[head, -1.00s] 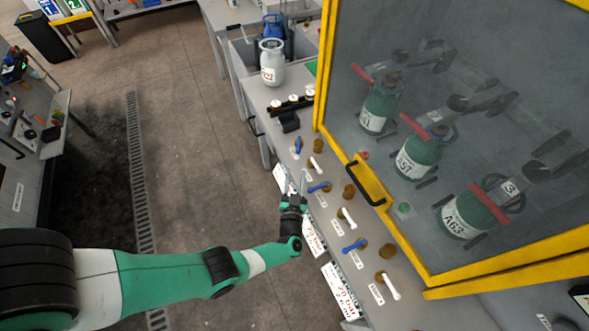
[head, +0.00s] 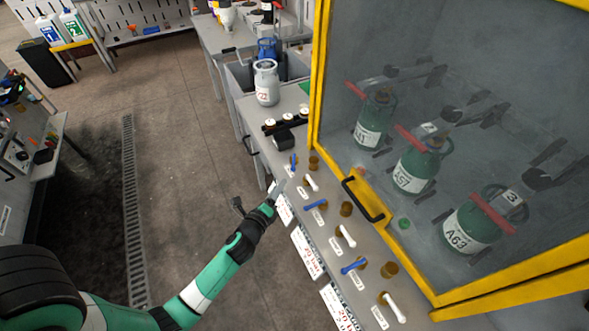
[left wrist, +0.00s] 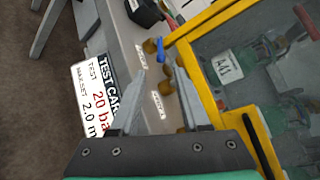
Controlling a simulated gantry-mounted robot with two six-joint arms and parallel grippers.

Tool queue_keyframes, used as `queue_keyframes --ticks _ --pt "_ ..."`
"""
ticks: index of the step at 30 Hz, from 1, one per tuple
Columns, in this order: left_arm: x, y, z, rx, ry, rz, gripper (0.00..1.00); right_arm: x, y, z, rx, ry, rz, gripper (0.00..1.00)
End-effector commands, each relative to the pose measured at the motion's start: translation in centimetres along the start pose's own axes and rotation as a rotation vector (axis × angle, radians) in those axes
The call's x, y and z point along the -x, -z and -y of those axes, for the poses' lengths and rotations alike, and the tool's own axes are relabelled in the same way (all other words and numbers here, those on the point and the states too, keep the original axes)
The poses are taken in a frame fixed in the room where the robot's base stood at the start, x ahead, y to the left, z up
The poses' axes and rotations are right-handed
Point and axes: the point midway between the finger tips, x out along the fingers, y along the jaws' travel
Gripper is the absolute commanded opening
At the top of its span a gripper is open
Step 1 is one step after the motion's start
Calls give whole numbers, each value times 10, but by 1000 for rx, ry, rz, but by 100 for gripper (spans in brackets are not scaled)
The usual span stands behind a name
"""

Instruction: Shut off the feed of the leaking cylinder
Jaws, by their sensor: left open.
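Three green cylinders, A41 (head: 372,122), A57 (head: 415,170) and A63 (head: 465,225), stand behind the glass of a yellow-framed cabinet (head: 318,75). No leak is plain to see. Blue levers (head: 316,205) and white levers (head: 346,236) with brass fittings (head: 346,209) line the bench ledge in front. My left gripper (head: 277,190) is open and empty at the ledge's left edge, beside the far levers and touching none that I can make out. In the left wrist view a blue lever (left wrist: 160,50) shows just beyond the open fingers (left wrist: 158,75). My right gripper is out of sight.
The cabinet's black handle (head: 362,200) juts out beside the levers. White test cards (head: 307,254) hang on the bench front. A grey cylinder (head: 266,84) stands at the far end.

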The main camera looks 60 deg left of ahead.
Motion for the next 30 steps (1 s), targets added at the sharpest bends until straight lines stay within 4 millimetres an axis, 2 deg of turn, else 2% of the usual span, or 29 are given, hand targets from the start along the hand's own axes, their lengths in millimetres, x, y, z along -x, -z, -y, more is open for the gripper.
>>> queue_keyframes --ticks 5,12,18,22,29,30 --pt "-18 1 0 3 1 0 46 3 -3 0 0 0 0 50" --pt "-72 3 -2 4 2 -1 46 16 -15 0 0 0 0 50" --pt "-106 3 -2 4 2 -2 46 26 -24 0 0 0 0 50" --pt "-115 2 0 5 2 -3 46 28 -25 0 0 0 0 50" --pt "-116 2 1 5 2 -4 46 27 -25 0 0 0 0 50" --pt "-116 2 1 5 2 -4 42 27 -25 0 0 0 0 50"
